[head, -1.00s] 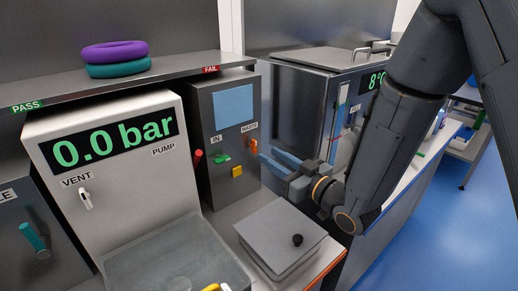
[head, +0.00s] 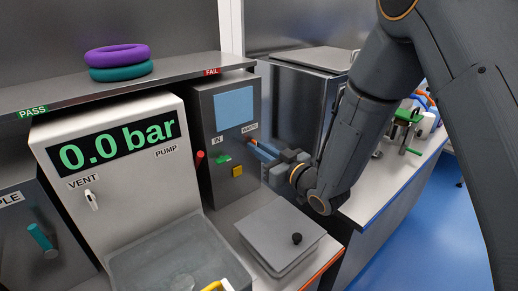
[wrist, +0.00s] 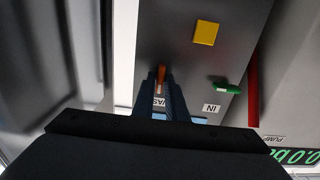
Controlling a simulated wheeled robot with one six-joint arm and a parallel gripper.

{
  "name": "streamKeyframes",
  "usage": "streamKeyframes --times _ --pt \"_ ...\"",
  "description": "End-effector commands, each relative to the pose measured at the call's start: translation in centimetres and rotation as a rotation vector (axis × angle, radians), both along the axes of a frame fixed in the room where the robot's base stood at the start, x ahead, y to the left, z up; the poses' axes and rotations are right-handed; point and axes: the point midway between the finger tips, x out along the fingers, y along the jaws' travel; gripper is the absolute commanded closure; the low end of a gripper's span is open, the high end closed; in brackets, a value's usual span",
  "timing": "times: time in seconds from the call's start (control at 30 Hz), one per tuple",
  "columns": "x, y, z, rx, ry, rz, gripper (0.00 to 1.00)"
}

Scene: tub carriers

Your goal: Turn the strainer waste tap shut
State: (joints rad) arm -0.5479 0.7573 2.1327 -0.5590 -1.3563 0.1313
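The strainer waste tap has an orange handle (wrist: 161,74), seen in the wrist view on the grey panel by the WASTE label. In the head view only a little of it shows beside my fingertips. My gripper (head: 258,151) reaches the panel from the right. In the wrist view its two blue fingers (wrist: 160,92) lie close on either side of the orange handle and look closed on it. The fingers partly hide the WASTE label. The grey strainer unit (head: 211,122) also carries a green tap (head: 223,160) under IN.
A yellow button (head: 237,170) and a red lever (head: 199,158) are close to the taps. A grey lidded box (head: 275,232) stands below my gripper. A shelf (head: 60,98) with purple and teal rings (head: 118,60) runs above. A dark cabinet (head: 295,105) stands behind.

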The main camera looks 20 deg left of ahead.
Motion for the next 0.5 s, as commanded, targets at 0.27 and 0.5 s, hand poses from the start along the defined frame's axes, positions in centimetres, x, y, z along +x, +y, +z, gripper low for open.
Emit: streamKeyframes --times 0.27,0.5 --pt "-0.01 -0.02 0.0 0.006 0.011 0.0 1.0" --pt "0.04 -0.04 -0.02 0.049 0.094 0.0 1.0"
